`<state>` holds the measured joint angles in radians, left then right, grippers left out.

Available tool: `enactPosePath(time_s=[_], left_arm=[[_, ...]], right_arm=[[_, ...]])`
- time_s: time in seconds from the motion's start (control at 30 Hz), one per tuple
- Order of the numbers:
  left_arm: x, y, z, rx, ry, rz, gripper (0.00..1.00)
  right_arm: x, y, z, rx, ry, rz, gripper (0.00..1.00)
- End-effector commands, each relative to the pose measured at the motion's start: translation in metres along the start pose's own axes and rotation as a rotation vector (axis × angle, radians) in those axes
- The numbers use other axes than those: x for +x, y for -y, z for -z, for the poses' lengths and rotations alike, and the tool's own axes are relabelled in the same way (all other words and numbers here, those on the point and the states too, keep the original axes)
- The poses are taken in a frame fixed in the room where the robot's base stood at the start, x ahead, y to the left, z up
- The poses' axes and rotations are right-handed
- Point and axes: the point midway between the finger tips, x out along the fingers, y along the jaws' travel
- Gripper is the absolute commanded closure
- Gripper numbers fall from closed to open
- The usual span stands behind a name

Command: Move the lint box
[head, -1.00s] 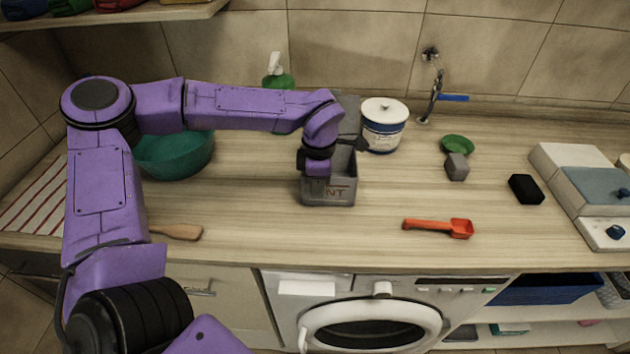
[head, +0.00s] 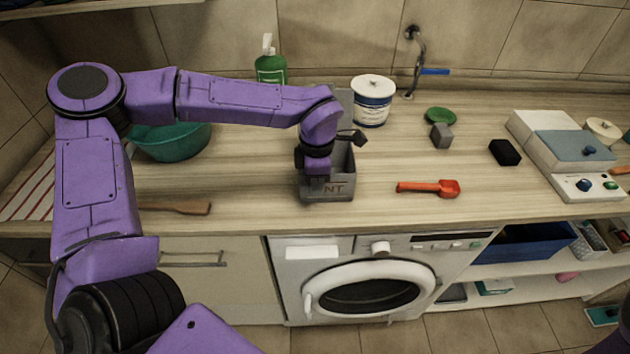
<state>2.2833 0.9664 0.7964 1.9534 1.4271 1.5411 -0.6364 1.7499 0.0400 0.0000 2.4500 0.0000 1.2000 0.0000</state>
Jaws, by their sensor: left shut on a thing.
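The lint box (head: 342,186) is a grey open-topped box with the letters "NT" showing on its front. It stands on the wooden counter above the washing machine, and a grey panel rises at its back. My left gripper (head: 316,182) points down at the box's left front and is shut on it. The gripper and wrist cover part of the front and left side. My right gripper does not show.
A red scoop (head: 430,188) lies right of the box. A white tub (head: 372,101) and green bottle (head: 270,68) stand behind. A teal bowl (head: 175,143) and wooden spatula (head: 175,207) are left. A grey block (head: 441,135) and black block (head: 504,152) lie right.

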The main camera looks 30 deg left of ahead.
Motion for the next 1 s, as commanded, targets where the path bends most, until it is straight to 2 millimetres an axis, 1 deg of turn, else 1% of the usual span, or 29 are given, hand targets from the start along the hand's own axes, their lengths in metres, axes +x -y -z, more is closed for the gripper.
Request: enactPosePath(time_s=[0.13,0.17,0.2,0.23,0.5,0.6,0.67,0.9,1.0], left_arm=[[0.001,0.000,0.000,0.001,-0.001,0.001,1.00],[0.001,0.000,0.000,0.001,-0.001,0.001,0.85],[0.001,0.000,0.000,0.001,-0.001,0.001,0.72],[0.001,0.000,0.000,0.001,-0.001,0.001,0.62],[0.000,0.000,0.000,0.001,0.000,-0.001,0.61],[-0.006,-0.001,0.000,-0.001,0.001,-0.002,0.61],[-0.014,-0.001,-0.001,0.000,0.003,-0.004,0.61],[-0.066,-0.002,-0.001,0.000,0.002,-0.005,0.61],[-0.084,-0.001,-0.001,0.001,0.001,-0.003,0.61]], right_arm=[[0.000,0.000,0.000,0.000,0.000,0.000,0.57],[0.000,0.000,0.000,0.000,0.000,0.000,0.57],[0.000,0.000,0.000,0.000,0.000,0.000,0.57],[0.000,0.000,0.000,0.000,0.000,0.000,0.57],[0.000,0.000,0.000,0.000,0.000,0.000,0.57],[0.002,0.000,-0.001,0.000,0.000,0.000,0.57],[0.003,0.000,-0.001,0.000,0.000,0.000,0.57],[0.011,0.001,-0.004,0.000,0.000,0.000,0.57],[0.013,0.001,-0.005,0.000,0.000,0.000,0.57]])
